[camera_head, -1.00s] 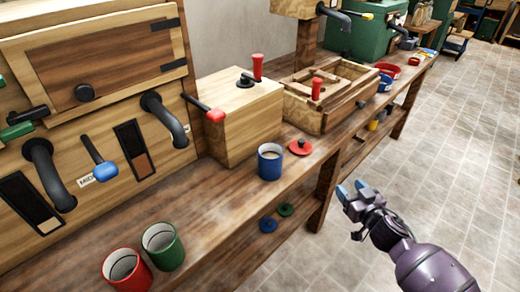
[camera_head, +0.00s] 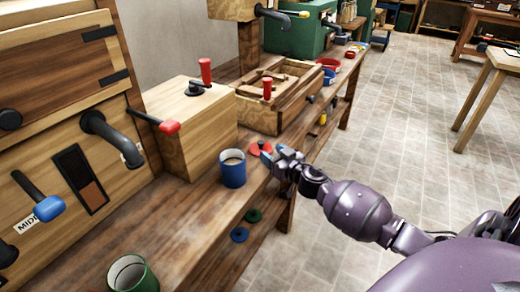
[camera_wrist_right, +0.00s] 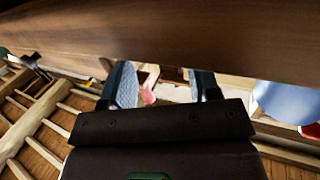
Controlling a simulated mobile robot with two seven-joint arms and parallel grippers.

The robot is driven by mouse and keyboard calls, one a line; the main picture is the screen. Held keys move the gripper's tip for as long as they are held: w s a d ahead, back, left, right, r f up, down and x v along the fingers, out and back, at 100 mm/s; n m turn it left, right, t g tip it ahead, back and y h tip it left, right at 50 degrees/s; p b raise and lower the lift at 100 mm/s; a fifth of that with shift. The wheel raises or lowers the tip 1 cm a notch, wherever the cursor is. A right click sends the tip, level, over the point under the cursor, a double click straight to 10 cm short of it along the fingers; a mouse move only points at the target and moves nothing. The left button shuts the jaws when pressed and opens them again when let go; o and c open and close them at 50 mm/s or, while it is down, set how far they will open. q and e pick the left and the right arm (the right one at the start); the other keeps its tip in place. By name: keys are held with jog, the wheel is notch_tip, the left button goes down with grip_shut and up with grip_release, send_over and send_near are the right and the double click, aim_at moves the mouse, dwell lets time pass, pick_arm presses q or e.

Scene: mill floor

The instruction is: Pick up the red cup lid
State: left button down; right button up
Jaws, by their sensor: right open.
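The red cup lid (camera_head: 260,146) lies on the wooden bench, just right of the blue cup (camera_head: 232,169). It is partly hidden behind my right gripper (camera_head: 272,154). That gripper is open, with its blue-tipped fingers close to the lid at the bench's front edge. I cannot tell whether they touch it. In the right wrist view the two fingers of my right gripper (camera_wrist_right: 162,88) are spread apart. A small pinkish-red patch (camera_wrist_right: 148,95) shows between them; I cannot tell what it is. My left gripper is out of view.
A green cup (camera_head: 132,276) stands at the bench's near end. Green and blue lids (camera_head: 240,234) lie on the shelf below. The floor at right has free room.

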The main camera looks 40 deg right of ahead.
aim_at(263, 145)
jog(key=shift+w+d+b, duration=0.1)
jog(key=shift+w+b, duration=0.35)
jog(key=shift+w, duration=2.1)
jog(key=shift+c, duration=0.3)
jog(key=c, duration=1)
